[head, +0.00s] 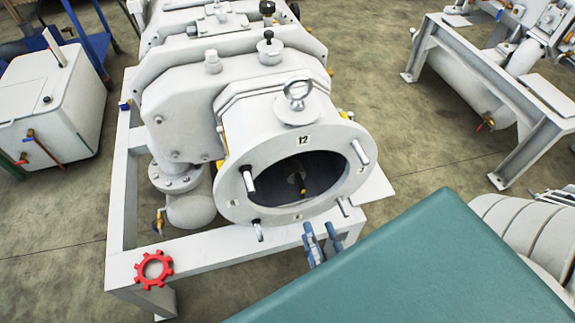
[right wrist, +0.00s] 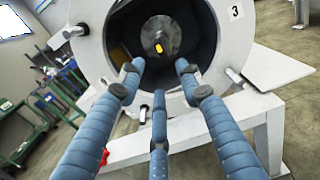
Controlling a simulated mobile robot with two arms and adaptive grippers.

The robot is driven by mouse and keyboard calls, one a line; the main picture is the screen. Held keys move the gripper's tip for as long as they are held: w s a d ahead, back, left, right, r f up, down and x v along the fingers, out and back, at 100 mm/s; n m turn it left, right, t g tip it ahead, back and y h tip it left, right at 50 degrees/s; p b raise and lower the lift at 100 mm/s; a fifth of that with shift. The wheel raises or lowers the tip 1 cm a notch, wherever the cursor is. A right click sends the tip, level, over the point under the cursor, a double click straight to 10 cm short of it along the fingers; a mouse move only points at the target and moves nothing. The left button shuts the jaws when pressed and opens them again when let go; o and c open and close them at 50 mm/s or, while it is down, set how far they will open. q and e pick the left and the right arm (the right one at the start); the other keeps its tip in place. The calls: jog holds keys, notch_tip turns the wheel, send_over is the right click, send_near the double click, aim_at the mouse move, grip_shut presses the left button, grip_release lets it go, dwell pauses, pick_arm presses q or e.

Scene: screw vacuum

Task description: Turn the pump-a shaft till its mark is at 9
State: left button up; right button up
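The pump (head: 290,170) is a grey machine with a round open flange facing me. A plate reading 12 (head: 304,140) sits at the top of its rim. In the right wrist view a plate reading 3 (right wrist: 235,12) is on the right. The shaft (right wrist: 157,34) is a round metal end deep inside the opening. Its yellow mark (right wrist: 159,47) lies low on the shaft, near the 6 side. My right gripper (head: 319,233) is before the lower flange. In the right wrist view its three blue fingers (right wrist: 158,76) are spread, empty and apart from the shaft. My left gripper is not in view.
Several metal studs (head: 250,179) and an eye bolt (head: 298,94) stick out around the flange. A red toothed ring (head: 153,269) is on the front of the white frame (head: 118,255). A white tank (head: 50,120) stands left, and another framed machine (head: 510,90) stands right.

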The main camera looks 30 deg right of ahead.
aim_at(301, 195)
jog(key=x, duration=1)
jog(key=shift+w+b, duration=0.3)
jog(key=shift+w, duration=0.1)
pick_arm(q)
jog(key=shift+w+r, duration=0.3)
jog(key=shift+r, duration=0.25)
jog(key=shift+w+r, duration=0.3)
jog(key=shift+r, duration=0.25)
pick_arm(e)
grip_shut()
